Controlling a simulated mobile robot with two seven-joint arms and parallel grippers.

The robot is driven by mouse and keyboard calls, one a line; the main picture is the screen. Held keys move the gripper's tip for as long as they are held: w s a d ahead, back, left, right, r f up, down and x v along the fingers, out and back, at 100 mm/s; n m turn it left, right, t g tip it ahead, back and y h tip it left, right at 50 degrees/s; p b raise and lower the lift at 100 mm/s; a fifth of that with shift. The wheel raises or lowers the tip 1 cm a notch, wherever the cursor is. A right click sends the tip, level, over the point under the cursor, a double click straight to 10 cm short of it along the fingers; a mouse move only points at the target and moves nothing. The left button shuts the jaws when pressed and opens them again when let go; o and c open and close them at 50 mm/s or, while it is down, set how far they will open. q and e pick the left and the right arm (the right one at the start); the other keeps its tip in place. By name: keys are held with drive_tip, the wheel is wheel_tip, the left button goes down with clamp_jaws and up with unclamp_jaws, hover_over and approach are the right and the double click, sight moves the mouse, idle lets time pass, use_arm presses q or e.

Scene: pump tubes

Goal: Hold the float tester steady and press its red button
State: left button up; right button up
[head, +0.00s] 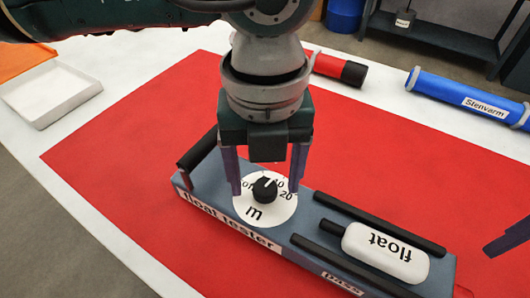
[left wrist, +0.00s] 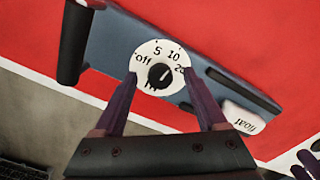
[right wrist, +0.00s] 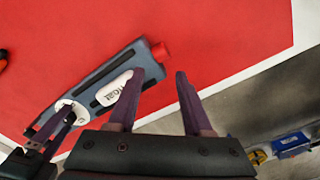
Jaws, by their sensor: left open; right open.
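The blue-grey float tester (head: 225,208) lies on the red mat. Its round white dial (head: 253,211) carries a black knob (head: 265,190), and a black handle stands at its left end. A white float (head: 385,254) lies between two black rails on it. The red button (right wrist: 160,52) shows at the tester's far end in the right wrist view. My left gripper (head: 265,187) is open above the dial, its fingers on either side of the knob; I cannot tell whether they touch the tester. My right gripper (right wrist: 156,74) is open and empty, off the button end.
A white tray (head: 50,92) is at the left. A red and black cylinder (head: 336,69) and a blue tube (head: 462,97) labelled Stenvarm lie at the back. The mat (head: 120,150) is clear left of the tester.

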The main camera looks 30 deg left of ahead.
use_arm(q)
drive_tip(key=shift+f, duration=0.1)
clamp_jaws()
idle(0.6)
use_arm(e)
drive_tip(key=shift+c, duration=0.2)
idle(0.6)
clamp_jaws()
idle(0.5)
idle(1.0)
